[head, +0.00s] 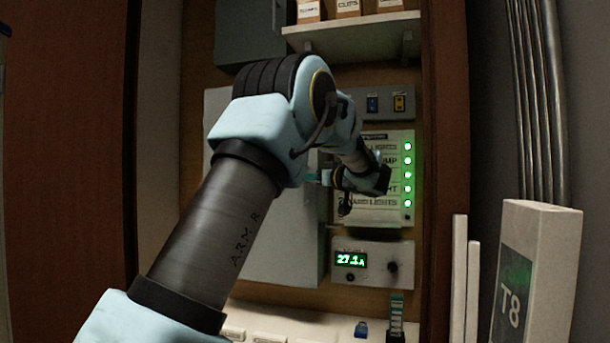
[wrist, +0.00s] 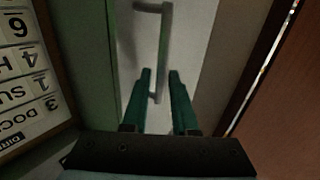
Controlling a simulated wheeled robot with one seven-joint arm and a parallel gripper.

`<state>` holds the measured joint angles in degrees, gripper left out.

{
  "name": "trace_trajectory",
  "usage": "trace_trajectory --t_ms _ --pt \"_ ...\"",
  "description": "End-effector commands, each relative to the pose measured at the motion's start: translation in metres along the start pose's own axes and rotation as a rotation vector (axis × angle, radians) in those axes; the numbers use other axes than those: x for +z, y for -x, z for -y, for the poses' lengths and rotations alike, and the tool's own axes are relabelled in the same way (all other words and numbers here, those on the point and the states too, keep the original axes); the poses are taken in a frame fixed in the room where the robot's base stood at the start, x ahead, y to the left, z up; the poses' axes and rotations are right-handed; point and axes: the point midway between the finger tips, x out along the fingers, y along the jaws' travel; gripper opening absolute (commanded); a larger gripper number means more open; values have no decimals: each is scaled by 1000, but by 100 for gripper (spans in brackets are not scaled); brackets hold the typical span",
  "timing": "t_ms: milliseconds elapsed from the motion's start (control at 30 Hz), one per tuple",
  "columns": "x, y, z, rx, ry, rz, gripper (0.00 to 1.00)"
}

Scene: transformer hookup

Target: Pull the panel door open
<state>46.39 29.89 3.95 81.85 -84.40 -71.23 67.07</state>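The pale grey panel door (head: 282,245) stands behind my arm in the head view and looks shut; my arm covers part of it. Its grey bar handle (wrist: 165,45) shows in the wrist view, standing off the pale door face (wrist: 195,35). My gripper (wrist: 161,73) has two teal fingers, spread apart, one on each side of the handle's lower end in the picture. I cannot tell whether the bar is between the fingers or just beyond them. In the head view my gripper (head: 316,177) is at the door's right side; the handle is hidden there.
A lit breaker panel (head: 380,180) with green lamps is right of the door. Below it is a 27.1 A meter box (head: 372,263). A shelf (head: 355,35) with small boxes is above. Wooden cabinet sides (head: 447,150) bound the space. A T8 box (head: 535,275) stands front right.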

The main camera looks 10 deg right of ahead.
Motion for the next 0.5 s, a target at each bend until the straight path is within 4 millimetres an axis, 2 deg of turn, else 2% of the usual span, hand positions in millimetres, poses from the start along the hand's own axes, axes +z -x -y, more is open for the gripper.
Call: trace_trajectory --t_ms 133,433,500 --pt "0 -10 0 -1 0 -1 27" --pt "0 -12 0 0 0 -1 27" --pt "0 -12 0 0 0 -1 19"
